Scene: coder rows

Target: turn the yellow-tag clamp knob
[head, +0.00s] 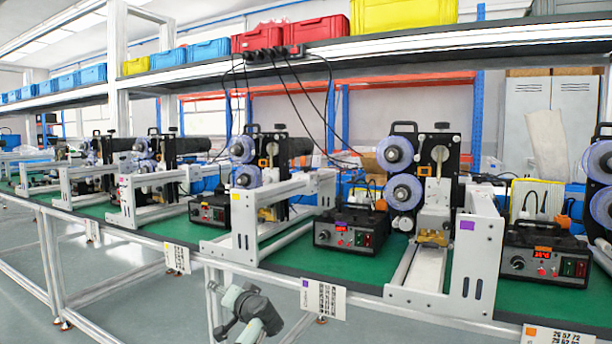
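The yellow-tag coder stands left of centre in the head view, with a yellow tag (236,197) on its white side plate (245,227). A dark gripper-like end (258,313) of my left arm is low in front of the bench, below and apart from the coder. Its fingers are not clear. My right gripper is not in view.
A purple-tag coder (405,160) and an orange-tag control box (541,262) stand to the right; more coders stand to the left. White frames stick out towards the bench's front edge. Label cards (323,299) hang there. Cables (300,95) dangle from the shelf. Floor in front is clear.

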